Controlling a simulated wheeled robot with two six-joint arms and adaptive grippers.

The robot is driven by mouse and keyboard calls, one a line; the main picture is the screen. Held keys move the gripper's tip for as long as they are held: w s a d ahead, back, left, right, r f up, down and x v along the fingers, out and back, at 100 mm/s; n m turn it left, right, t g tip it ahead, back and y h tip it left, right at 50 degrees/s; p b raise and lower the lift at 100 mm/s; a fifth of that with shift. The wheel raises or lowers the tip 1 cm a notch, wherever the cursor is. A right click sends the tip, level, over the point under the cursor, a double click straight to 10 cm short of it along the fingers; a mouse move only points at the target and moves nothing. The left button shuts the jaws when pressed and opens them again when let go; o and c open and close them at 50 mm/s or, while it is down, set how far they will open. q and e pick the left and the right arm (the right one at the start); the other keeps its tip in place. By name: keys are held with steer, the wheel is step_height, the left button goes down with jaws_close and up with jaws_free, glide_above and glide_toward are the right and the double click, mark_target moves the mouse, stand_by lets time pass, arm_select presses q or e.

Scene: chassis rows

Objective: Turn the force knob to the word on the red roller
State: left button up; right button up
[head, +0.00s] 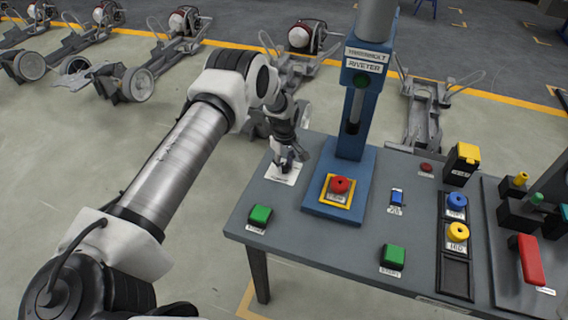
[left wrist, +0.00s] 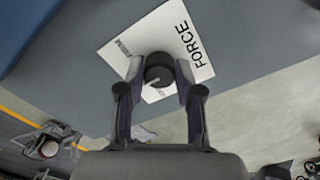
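The force knob (left wrist: 159,72) is a small black round knob on a white card printed FORCE, with smaller words partly hidden. In the head view its card (head: 284,174) lies at the table's far left corner. My left gripper (left wrist: 160,78) has one finger on each side of the knob, and both pads appear to touch it. The left gripper also shows in the head view (head: 286,163), over the card, hiding the knob. No red roller can be made out. A blue roller (head: 456,203) and a yellow roller (head: 458,233) sit in black holders with labels. My right gripper is not in view.
The blue riveter column (head: 356,120) stands right of the card, with a red button (head: 340,185) on its base. Green buttons (head: 260,215) (head: 393,256) sit near the front edge. A red handle (head: 529,260) is at the right. Chassis stand on the floor behind.

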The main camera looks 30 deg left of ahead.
arm_select(q)
steer(key=shift+f, duration=0.1)
jaws_close()
steer(key=shift+s, duration=0.1)
steer(key=shift+f, duration=0.1)
steer(key=shift+f+m+b, duration=0.1)
steer(key=shift+m+b, duration=0.5)
steer(key=shift+b, duration=0.1)
steer(key=m+b, duration=0.2)
steer(key=m, duration=0.1)
steer(key=shift+s+f, duration=0.1)
steer(key=m+b, duration=0.2)
steer(key=m, duration=0.1)
steer(key=shift+m, duration=0.4)
steer(key=shift+s+a+m+b, duration=0.1)
steer(key=shift+m+b, duration=0.85)
steer(key=shift+m, duration=0.95)
